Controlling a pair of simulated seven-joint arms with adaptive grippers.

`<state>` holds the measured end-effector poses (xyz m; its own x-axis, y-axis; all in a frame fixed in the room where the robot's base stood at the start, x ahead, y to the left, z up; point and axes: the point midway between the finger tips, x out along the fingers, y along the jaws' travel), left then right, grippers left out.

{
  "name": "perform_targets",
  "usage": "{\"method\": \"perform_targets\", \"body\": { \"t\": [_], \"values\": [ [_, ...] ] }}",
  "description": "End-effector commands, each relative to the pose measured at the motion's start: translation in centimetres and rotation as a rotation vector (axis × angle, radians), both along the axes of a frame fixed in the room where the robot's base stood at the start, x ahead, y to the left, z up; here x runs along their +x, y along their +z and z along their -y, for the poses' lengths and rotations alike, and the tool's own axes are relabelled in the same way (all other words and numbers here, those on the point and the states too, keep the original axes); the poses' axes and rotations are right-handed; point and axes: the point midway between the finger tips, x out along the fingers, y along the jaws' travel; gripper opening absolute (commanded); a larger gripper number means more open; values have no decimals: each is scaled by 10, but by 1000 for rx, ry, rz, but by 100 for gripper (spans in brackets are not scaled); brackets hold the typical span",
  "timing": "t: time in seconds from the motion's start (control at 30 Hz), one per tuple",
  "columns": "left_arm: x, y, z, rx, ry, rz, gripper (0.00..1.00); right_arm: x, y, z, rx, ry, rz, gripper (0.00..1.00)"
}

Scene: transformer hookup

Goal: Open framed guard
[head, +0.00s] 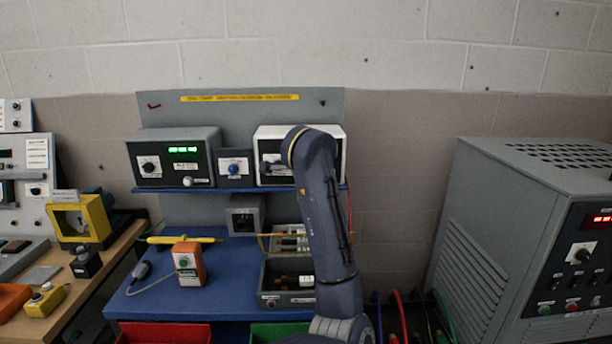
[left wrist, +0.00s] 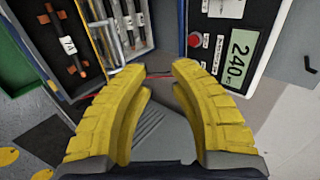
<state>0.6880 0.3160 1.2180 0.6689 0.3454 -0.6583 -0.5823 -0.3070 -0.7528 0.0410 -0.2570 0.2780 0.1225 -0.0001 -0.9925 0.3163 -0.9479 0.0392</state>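A thin yellow-edged frame (head: 266,236), which looks like the framed guard, stands at the back of the grey fuse box (head: 290,298) in the head view. Its yellow edge also shows in the left wrist view (left wrist: 92,38). Whether a clear pane fills it, and how far it is swung, I cannot tell. The box holds a fuse marked 7A (left wrist: 69,44). My left gripper (left wrist: 160,70) is open and empty, its yellow fingers spread apart, below the box and a white meter in the left wrist picture. My arm hides it in the head view. My right gripper is not seen.
A blue shelf (head: 228,190) carries instruments. An orange-grey tester (head: 189,264) stands on the blue bench (head: 232,284). Red (head: 165,333) and green (head: 285,332) bins sit in front. A large grey cabinet (head: 500,220) stands right.

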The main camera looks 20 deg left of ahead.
Motion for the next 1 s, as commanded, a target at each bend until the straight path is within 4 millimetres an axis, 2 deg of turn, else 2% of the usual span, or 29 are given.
{"method": "perform_targets", "body": {
  "t": [0.6, 1.0],
  "values": [
    [-10, 34, 5, 0, 0, 0, 20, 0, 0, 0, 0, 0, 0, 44],
    [-12, 39, 6, 0, 0, 0, 20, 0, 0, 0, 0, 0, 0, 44]
  ]
}}
